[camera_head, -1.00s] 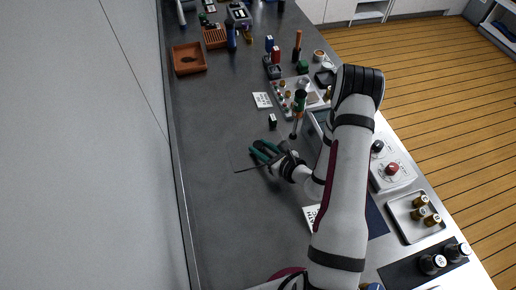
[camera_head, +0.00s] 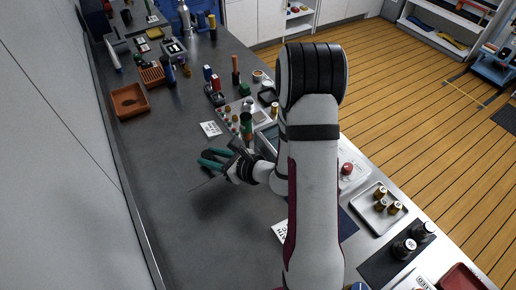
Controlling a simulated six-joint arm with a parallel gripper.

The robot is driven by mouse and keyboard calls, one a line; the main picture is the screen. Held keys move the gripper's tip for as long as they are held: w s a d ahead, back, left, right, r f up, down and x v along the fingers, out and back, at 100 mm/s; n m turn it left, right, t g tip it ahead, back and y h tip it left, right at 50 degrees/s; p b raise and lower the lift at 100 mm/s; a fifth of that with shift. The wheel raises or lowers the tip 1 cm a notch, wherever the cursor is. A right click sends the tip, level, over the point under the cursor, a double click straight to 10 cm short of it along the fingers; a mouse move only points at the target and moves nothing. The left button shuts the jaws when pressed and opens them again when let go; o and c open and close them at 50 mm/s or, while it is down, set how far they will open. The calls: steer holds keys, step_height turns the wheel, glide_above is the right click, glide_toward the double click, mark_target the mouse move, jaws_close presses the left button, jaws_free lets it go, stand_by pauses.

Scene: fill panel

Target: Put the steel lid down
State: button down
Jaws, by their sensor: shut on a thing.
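My gripper (camera_head: 210,159) is over the grey worktop (camera_head: 165,185), left of the middle of the picture, with its green fingers pointing left. A thin, straight grey edge (camera_head: 206,183) runs out below the fingers to the lower left. I take it for the steel lid, seen nearly edge-on and held in the jaws. A dark shadow lies on the worktop below it, so it looks held above the surface. The grip point and most of the lid are hidden or too small to make out.
A white card (camera_head: 211,128) and a tray of small parts (camera_head: 232,118) lie behind the gripper. A brown tray (camera_head: 129,101) is at the back left. The worktop left and front of the gripper is clear.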

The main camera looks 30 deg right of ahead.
steer(key=s+a+r+n+g+y, duration=0.3)
steer(key=s+a+n+g+y, duration=0.2)
steer(key=a+n, duration=0.1)
steer(key=s+d+f+n+g+y, duration=0.1)
steer(key=s+d+n+g+y, duration=0.2)
steer(key=s+n+g, duration=0.4)
steer(key=s+d+n+g+h, duration=1.4)
steer(key=s+d+n+h, duration=0.2)
steer(key=d+n, duration=0.35)
steer(key=w+d+r+n+t+h, duration=0.3)
steer(key=d+r+n+t+h, duration=0.3)
steer(key=n+h, duration=0.35)
steer(key=w+d+r+n+t+h, duration=0.1)
steer(key=w+d+r+n+t, duration=0.3)
steer(key=w+n+t, duration=0.7)
steer(key=w+a+f+t, duration=0.1)
steer(key=w+a+f, duration=0.5)
steer(key=w+f, duration=0.4)
steer(key=shift+a+t, duration=0.2)
steer(key=shift+t, duration=0.1)
steer(key=shift+f, duration=0.1)
